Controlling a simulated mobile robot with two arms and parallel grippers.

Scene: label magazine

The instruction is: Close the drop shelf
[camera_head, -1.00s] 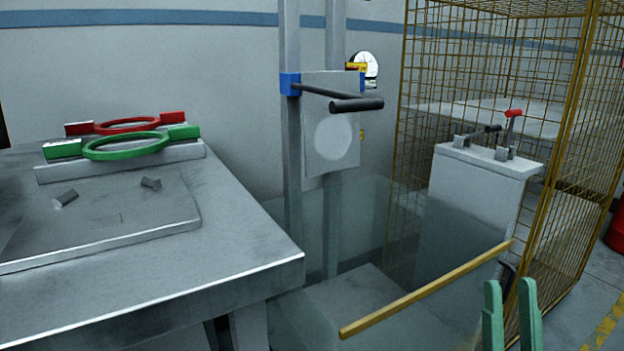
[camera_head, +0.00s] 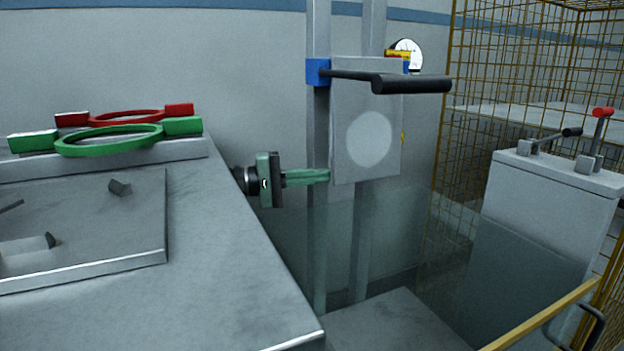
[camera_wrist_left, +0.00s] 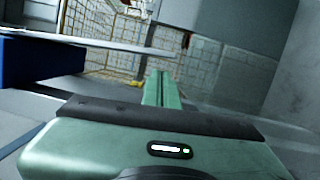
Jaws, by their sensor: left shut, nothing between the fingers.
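My left gripper (camera_head: 324,176) comes in beyond the right edge of the metal table, with its green fingers together and empty. Its tips point right, at the left side of a grey upright plate (camera_head: 345,88) with a pale disc. Whether they touch the plate is unclear. The fingers also show shut in the left wrist view (camera_wrist_left: 161,88). A blue clamp (camera_head: 318,72) and a black-gripped lever (camera_head: 412,85) sit at the plate's top. I cannot tell which part is the drop shelf. My right gripper is out of view.
The metal table (camera_head: 225,270) fills the left, with green (camera_head: 110,140) and red (camera_head: 125,117) rings at its back. A clear panel with a yellow bar (camera_head: 540,318) stands right of it. A grey cabinet (camera_head: 545,210) with levers and a wire cage (camera_head: 500,50) are further right.

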